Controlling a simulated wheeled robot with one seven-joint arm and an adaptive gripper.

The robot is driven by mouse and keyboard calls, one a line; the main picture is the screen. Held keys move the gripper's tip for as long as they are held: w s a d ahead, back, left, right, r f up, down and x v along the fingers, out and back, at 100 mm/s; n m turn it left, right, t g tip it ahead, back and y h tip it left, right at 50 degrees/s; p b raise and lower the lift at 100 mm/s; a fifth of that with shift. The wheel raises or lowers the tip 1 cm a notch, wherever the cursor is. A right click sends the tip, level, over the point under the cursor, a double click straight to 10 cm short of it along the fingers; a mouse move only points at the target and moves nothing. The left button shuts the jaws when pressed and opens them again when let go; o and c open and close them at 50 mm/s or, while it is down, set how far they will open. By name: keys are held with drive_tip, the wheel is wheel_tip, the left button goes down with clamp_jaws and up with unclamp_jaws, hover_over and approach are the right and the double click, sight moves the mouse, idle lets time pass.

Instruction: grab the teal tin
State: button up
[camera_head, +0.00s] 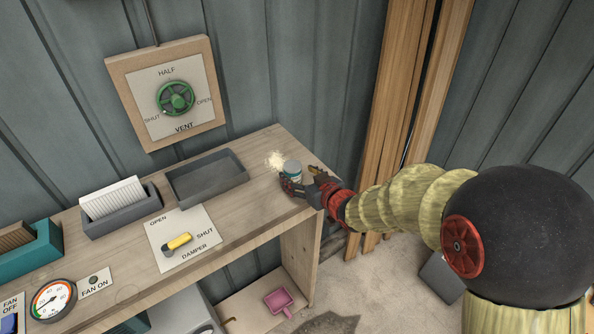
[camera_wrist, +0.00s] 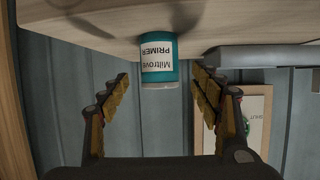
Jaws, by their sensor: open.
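The teal tin (camera_head: 291,169) stands near the right end of the wooden shelf top in the head view. In the wrist view the tin (camera_wrist: 159,60) appears upside down, with a white label reading "Miltrove PRIMER" and a pale lid. My gripper (camera_head: 300,181) is at the tin from the right, and its fingers partly cover the tin's lower part in the head view. In the wrist view my gripper (camera_wrist: 161,95) is open, with one finger on each side of the tin and visible gaps between them and it.
A dark grey tray (camera_head: 207,177) lies left of the tin. Further left are the yellow damper lever (camera_head: 178,243) and a grey holder with white cards (camera_head: 121,209). The green vent wheel (camera_head: 175,97) is on the wall behind.

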drive_tip(key=shift+f+p+x, duration=0.2)
drive_tip(key=shift+p+x, duration=0.15)
drive_tip(key=shift+x, duration=1)
drive_tip(key=shift+f+p+x, duration=0.15)
drive_tip(key=shift+p+x, duration=0.15)
drive_tip(key=shift+x, duration=1.05)
drive_tip(key=shift+s+d, duration=0.1)
drive_tip(key=shift+s, duration=0.05)
drive_tip(key=shift+c, duration=0.9)
drive_tip(key=c, duration=1.1)
drive_tip(key=shift+r, duration=0.15)
drive_tip(key=shift+c, duration=0.4)
